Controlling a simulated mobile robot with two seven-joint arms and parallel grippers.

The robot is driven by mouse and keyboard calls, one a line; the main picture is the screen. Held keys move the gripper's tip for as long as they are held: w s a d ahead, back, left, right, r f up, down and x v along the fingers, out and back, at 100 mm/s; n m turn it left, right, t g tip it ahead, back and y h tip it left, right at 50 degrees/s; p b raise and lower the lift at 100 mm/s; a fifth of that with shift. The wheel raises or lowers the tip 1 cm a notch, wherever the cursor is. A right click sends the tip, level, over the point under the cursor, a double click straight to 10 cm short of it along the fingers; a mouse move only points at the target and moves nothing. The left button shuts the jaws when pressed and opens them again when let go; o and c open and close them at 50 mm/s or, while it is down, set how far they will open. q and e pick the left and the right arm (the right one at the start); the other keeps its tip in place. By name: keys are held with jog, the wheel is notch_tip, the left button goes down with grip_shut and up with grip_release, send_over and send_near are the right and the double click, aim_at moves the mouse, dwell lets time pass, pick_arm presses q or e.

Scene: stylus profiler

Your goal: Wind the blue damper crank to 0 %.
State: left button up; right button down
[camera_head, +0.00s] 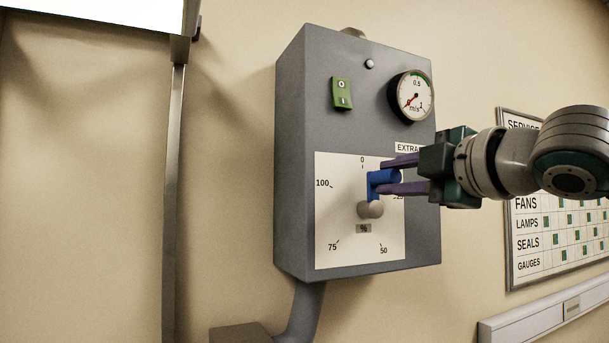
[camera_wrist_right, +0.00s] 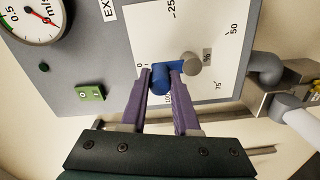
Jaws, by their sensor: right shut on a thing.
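The blue damper crank (camera_head: 372,188) sits on a round grey hub (camera_head: 370,209) on a white dial plate (camera_head: 337,242). Its arm points up, toward the 0 mark; I cannot tell whether it is exactly on it. My right gripper (camera_head: 390,182) comes in from the right, with its purple fingers shut on the crank's handle. In the right wrist view the blue handle (camera_wrist_right: 161,80) lies between the fingertips (camera_wrist_right: 160,84). The 25 mark is partly hidden behind the gripper in the head view. My left gripper is not in view.
The grey box (camera_head: 293,150) carries a green switch (camera_head: 341,94), a small round lamp (camera_head: 369,64) and a m/s gauge (camera_head: 411,95) with its red needle at the lower left. A service board (camera_head: 526,262) hangs at the right. A metal post (camera_head: 174,180) stands at the left.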

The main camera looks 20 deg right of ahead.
dwell(0.4)
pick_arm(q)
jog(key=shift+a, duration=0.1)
pick_arm(e)
jog(key=c, duration=0.7)
grip_release()
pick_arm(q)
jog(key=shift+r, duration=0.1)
pick_arm(e)
jog(key=shift+o, duration=0.2)
jog(key=shift+s, duration=0.1)
